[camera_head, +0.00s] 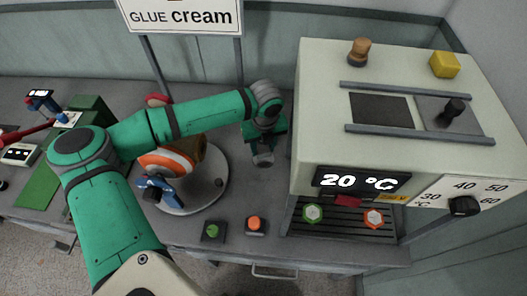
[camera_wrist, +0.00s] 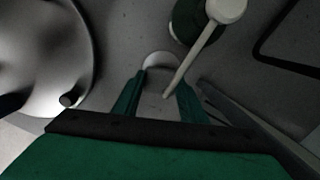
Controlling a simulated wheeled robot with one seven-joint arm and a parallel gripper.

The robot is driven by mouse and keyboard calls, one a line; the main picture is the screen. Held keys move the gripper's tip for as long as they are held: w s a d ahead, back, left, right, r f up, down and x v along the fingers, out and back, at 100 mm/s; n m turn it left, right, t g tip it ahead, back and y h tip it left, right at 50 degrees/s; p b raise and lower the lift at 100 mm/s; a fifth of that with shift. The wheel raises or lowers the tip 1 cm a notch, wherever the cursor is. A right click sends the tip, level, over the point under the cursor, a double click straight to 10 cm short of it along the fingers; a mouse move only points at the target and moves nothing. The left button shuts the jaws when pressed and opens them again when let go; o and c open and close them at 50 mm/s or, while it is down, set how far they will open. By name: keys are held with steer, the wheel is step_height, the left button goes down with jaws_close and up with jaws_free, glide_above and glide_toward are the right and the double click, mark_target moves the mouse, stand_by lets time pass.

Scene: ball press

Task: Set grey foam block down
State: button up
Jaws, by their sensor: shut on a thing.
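My gripper (camera_head: 264,144) points down over the grey bench, left of the pale press machine (camera_head: 312,110). A small grey piece, which looks like the grey foam block (camera_head: 263,160), hangs at its fingertips. In the wrist view my gripper's two green fingers (camera_wrist: 158,100) stand on either side of a grey shape, the foam block (camera_wrist: 153,88), with a paler rounded end (camera_wrist: 160,60). The block blends with the bench, so its outline and its gap to the surface are hard to tell.
A pale stick with a round end (camera_wrist: 226,10) crosses near the fingers, beside a dark green round thing (camera_wrist: 187,20). An orange-and-white round object (camera_head: 165,160) stands on a round base (camera_head: 205,195) to the left. Green (camera_head: 213,231) and orange (camera_head: 255,224) buttons sit at the bench front.

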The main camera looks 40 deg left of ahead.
mark_target(264, 148)
steer(key=shift+w+a+f, duration=0.1)
steer(key=shift+w+f, duration=0.05)
steer(key=shift+f, duration=0.8)
steer(key=shift+w+f, duration=0.15)
steer(key=shift+f, duration=0.8)
steer(key=shift+f, duration=0.1)
steer(key=o, duration=1)
steer(key=shift+r, duration=0.25)
steer(key=r, duration=0.4)
steer(key=d+r, duration=0.1)
steer(key=r, duration=0.2)
steer(key=s+r, duration=0.1)
steer(key=r, duration=0.3)
steer(key=shift+d+r, duration=0.15)
steer(key=shift+r, duration=0.2)
